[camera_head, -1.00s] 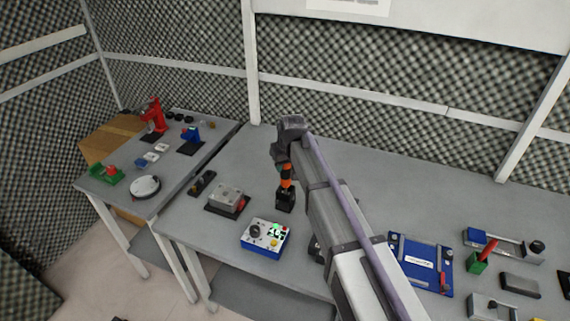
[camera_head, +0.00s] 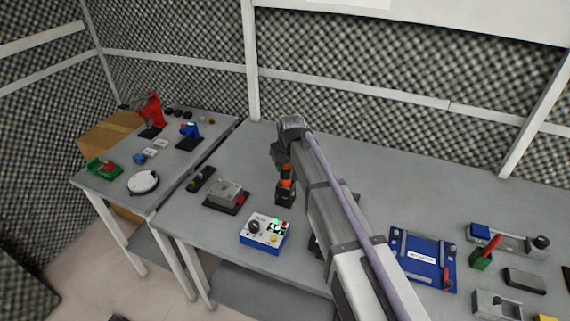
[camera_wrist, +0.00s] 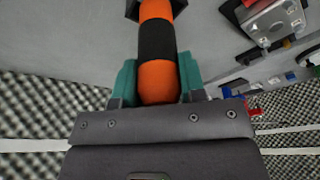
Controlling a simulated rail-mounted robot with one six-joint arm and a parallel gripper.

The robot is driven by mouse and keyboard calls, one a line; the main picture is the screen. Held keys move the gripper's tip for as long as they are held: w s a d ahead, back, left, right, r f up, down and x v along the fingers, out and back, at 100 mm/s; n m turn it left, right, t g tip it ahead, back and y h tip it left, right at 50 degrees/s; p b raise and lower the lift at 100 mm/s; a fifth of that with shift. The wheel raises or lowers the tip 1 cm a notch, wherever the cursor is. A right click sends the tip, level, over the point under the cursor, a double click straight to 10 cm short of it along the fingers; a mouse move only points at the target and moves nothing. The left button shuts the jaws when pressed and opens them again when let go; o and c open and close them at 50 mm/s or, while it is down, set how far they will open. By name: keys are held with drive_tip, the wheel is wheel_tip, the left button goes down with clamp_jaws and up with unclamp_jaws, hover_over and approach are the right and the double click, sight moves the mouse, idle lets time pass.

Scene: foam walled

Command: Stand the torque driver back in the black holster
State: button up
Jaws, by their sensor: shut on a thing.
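The torque driver, with an orange and black banded handle, shows in the head view (camera_head: 286,183) and large in the wrist view (camera_wrist: 156,42). My gripper (camera_head: 284,168) is shut on its upper orange part, with green fingers on both sides in the wrist view (camera_wrist: 158,80). The driver looks upright. Its lower end meets the black holster (camera_head: 285,197) on the table; the wrist view shows only a dark edge of the holster (camera_wrist: 132,10). How deep the driver sits in it is hidden.
A blue and white control box (camera_head: 265,233) with a lit green button stands in front of the holster. A grey block on a dark base (camera_head: 227,195) is to its left. A blue plate fixture (camera_head: 422,258) lies right of my arm. The table behind is clear.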

drive_tip(key=shift+f+b, duration=0.7)
drive_tip(key=shift+f, duration=0.1)
drive_tip(key=o, duration=1.1)
drive_tip(key=shift+r, duration=0.1)
drive_tip(key=p+v, duration=1)
drive_tip(key=shift+s+r+p, duration=0.15)
drive_tip(key=shift+r+p, duration=0.15)
drive_tip(key=shift+r, duration=0.1)
drive_tip(key=s+d+f+m+g+b, duration=0.1)
drive_tip(key=s+d, duration=0.5)
drive_tip(key=s, duration=0.2)
drive_tip(key=s+d+f+m+g+h+b, duration=0.1)
drive_tip(key=s+d+m, duration=0.1)
drive_tip(key=s+d, duration=0.5)
drive_tip(key=s+d+f+m+b, duration=0.1)
drive_tip(key=s+d+m, duration=0.1)
drive_tip(key=s+d, duration=0.5)
drive_tip(key=shift+s+f+g, duration=0.25)
drive_tip(key=shift+s+g, duration=0.15)
drive_tip(key=shift+s, duration=0.7)
